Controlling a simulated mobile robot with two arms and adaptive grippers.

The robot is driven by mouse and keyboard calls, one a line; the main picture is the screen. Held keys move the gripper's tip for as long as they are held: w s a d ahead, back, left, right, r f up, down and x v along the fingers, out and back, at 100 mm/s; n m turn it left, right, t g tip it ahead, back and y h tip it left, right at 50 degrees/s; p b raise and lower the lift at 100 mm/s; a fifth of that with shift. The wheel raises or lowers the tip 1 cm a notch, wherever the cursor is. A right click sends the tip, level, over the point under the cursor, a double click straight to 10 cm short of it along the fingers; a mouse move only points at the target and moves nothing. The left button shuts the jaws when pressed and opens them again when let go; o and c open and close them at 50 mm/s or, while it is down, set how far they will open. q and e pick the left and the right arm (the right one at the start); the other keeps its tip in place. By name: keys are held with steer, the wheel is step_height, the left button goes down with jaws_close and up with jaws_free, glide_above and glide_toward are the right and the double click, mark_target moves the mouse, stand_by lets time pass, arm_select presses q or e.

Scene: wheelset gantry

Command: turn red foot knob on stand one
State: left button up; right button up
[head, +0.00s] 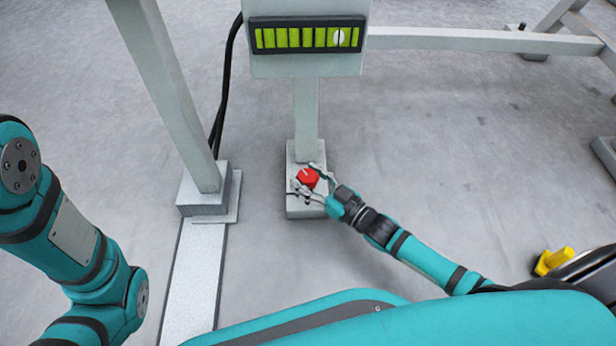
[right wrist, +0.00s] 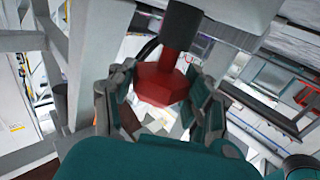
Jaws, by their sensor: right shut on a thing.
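The red foot knob (head: 308,178) sits on the grey foot block (head: 306,207) at the base of a stand. My right gripper (head: 309,180) reaches in from the right and is shut on the knob, one finger on each side of it. In the right wrist view the knob (right wrist: 162,82) shows red and faceted on a dark stem, between the fingers of my right gripper (right wrist: 165,105). My left arm shows at the left edge of the head view, but its gripper is not in view.
The stand carries a level indicator panel (head: 307,38) with a row of yellow-green bars and one white round mark. A grey post (head: 170,90) with its own foot and a black cable stand to the left. A yellow object (head: 553,261) lies at the right. Floor between is clear.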

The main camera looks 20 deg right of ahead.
steer(key=shift+w+d+n+g+y, duration=0.1)
steer(key=shift+d+n+g+y, duration=0.05)
steer(key=shift+n+g+y, duration=1.55)
steer(key=shift+y, duration=0.4)
steer(key=n+g+y, duration=0.1)
steer(key=n+g, duration=0.1)
steer(key=g, duration=0.1)
steer(key=n+g+y, duration=0.2)
steer(key=shift+w+g+y, duration=0.1)
steer(key=shift+g+y, duration=0.2)
steer(key=shift+g, duration=0.1)
steer(key=shift+n+g+y, duration=0.5)
steer(key=shift+n+g, duration=1.3)
steer(key=shift+g, duration=0.7)
steer(key=o, duration=1.2)
